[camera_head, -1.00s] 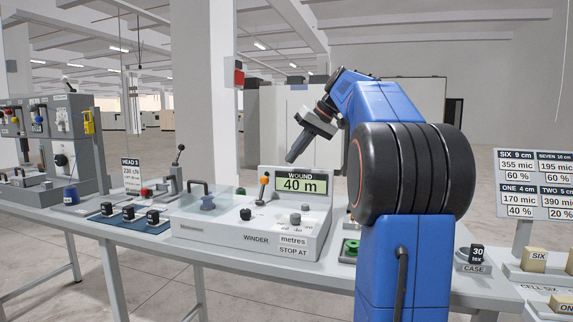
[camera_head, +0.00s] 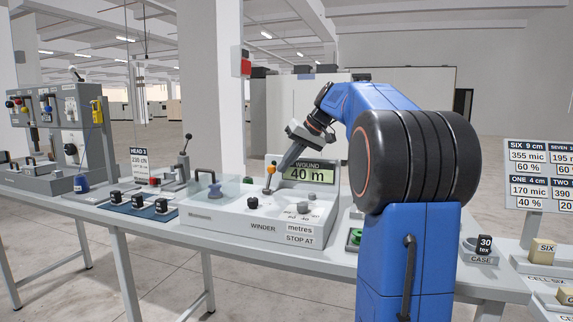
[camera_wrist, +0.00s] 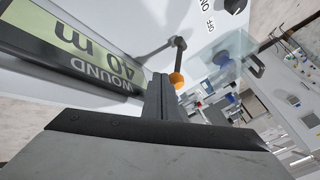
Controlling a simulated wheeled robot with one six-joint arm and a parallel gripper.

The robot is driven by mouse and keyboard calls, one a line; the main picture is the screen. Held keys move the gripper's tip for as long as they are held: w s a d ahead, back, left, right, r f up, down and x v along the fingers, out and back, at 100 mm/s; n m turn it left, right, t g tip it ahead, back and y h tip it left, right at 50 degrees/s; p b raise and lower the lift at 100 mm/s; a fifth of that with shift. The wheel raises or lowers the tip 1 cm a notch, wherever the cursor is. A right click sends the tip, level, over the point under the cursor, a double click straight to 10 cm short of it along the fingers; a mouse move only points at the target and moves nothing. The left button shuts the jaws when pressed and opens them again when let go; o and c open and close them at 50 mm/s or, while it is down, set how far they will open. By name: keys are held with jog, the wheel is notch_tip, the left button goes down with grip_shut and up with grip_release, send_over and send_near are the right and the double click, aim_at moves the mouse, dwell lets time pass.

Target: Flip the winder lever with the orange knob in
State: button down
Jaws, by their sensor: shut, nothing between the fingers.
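The winder (camera_head: 225,222) is a light grey box on the bench, with a display reading "WOUND 40 m" (camera_head: 310,173). Its lever (camera_head: 267,189) stands nearly upright to the left of the display, topped by an orange knob (camera_head: 271,168). My gripper (camera_head: 276,186) is shut and empty, reaching down to the lever's right side, in front of the display's left edge. In the wrist view the shut fingers (camera_wrist: 161,82) end right beside the orange knob (camera_wrist: 177,80). I cannot tell whether they touch it.
A clear cover (camera_head: 226,187) and a blue-grey spool (camera_head: 215,190) are on the winder's left part. Dark knobs (camera_head: 254,202) sit on its top. A blue mat (camera_head: 135,210) with several black-topped items lies to the left. A green button (camera_head: 355,237) is to the right.

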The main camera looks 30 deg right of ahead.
jog(key=shift+a+r, duration=0.1)
jog(key=shift+s+a+r+h, duration=0.1)
jog(key=shift+s+a+h, duration=0.05)
jog(key=shift+h, duration=0.15)
jog(key=shift+s+t, duration=0.1)
jog(key=shift+t, duration=0.2)
jog(key=s+a+n+t+h, duration=0.1)
jog(key=s+a+r+t+h, duration=0.1)
jog(key=a, duration=0.1)
jog(key=shift+s+a+r+n+t+h, duration=0.1)
jog(key=shift+s+r+n+t+h, duration=0.1)
jog(key=shift+n+t+h, duration=0.15)
jog(key=n+t+h, duration=0.2)
jog(key=t+h, duration=0.1)
send_near(273, 171)
jog(key=shift+w+a+f, duration=0.85)
jog(key=shift+a+f, duration=0.05)
jog(key=shift+a, duration=0.15)
jog(key=shift+r, duration=0.15)
